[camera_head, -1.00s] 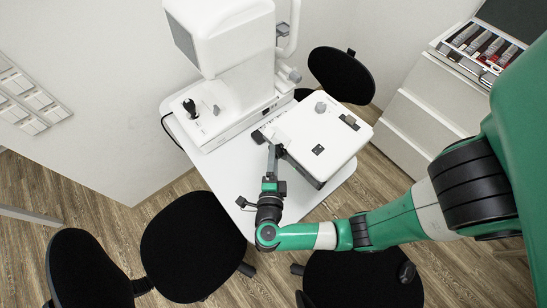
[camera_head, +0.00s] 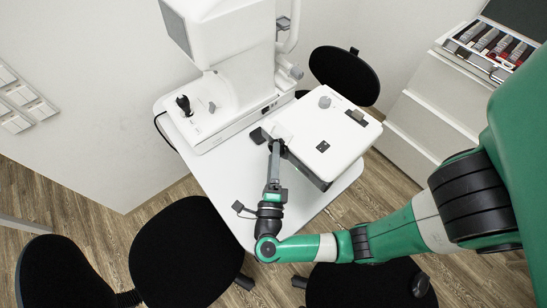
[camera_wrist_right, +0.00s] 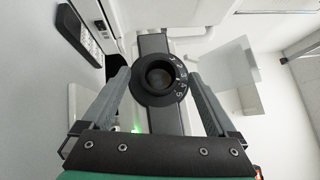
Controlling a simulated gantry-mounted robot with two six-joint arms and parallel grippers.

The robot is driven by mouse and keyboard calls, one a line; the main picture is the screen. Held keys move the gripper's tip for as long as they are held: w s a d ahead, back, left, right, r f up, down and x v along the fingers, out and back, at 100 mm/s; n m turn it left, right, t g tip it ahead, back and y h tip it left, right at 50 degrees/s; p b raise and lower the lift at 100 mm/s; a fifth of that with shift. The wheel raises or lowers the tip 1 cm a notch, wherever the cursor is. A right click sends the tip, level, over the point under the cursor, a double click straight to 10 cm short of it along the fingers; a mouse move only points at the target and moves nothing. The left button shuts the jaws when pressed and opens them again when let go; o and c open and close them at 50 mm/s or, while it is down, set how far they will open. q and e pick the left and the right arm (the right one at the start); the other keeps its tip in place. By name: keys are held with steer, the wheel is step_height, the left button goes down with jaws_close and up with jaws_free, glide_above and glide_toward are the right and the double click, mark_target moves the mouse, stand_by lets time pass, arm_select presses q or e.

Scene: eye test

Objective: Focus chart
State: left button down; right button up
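A white box-shaped device (camera_head: 335,130), which looks like a projector, stands on the white table in the head view. My right gripper (camera_head: 276,143) is at its near left side, where the lens is too small to make out. In the right wrist view a round black lens ring (camera_wrist_right: 159,99) with white numbers faces the camera. The two fingers of my right gripper (camera_wrist_right: 159,76) stand apart, one on each side of the ring. I cannot tell if they touch it. My left gripper is not in view.
A large white instrument (camera_head: 235,65) with a black joystick (camera_head: 184,104) shares the table (camera_head: 215,178). Black stools (camera_head: 185,250) stand in front, and a black seat (camera_head: 345,75) is behind. A white drawer cabinet (camera_head: 430,100) at right bears an open case. The table's front left part is clear.

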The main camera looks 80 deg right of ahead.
steer(key=v, duration=0.7)
steer(key=shift+a, duration=0.25)
stand_by(0.4)
